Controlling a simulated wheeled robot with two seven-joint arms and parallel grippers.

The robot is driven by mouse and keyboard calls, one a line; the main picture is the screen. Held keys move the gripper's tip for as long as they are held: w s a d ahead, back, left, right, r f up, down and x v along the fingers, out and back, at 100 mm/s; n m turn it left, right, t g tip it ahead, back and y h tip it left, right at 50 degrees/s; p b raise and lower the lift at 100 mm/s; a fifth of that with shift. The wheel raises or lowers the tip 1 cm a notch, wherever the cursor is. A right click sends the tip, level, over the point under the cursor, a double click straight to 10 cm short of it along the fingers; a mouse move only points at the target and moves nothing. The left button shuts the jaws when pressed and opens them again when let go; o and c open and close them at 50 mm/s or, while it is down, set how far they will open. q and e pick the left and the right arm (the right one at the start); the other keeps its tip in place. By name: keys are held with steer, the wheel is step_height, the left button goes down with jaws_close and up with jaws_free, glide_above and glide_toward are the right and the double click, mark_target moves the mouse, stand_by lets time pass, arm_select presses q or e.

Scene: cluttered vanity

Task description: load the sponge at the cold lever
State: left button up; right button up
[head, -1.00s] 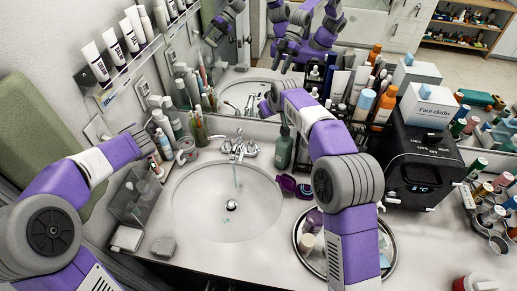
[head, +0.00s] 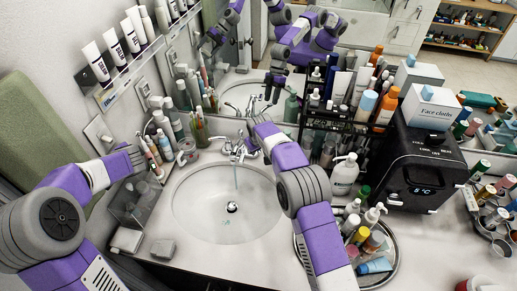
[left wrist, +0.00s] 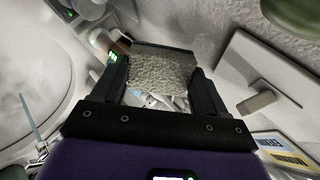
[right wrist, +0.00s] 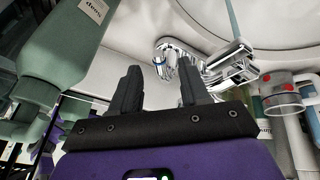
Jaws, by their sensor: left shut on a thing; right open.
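My left gripper (left wrist: 165,85) is shut on a grey, rough sponge (left wrist: 165,72), which spans its two fingers in the left wrist view. In the head view this gripper (head: 138,156) is left of the basin by the wall; the sponge cannot be made out there. The chrome faucet (head: 236,150) stands behind the basin with a thin stream of water (head: 236,180) falling from it. My right gripper (right wrist: 158,85) is open and empty. In the right wrist view the cold lever (right wrist: 168,52) shows just beyond its fingertips, apparently apart from them. In the head view my right forearm partly hides that side.
A green soap bottle (right wrist: 65,60) is close beside my right gripper. A clear cup (right wrist: 288,95) stands past the faucet. A tray of bottles (head: 392,262) and a black box (head: 425,165) are at the right. The basin (head: 215,215) is clear.

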steer(key=shift+x, duration=1)
jaws_close()
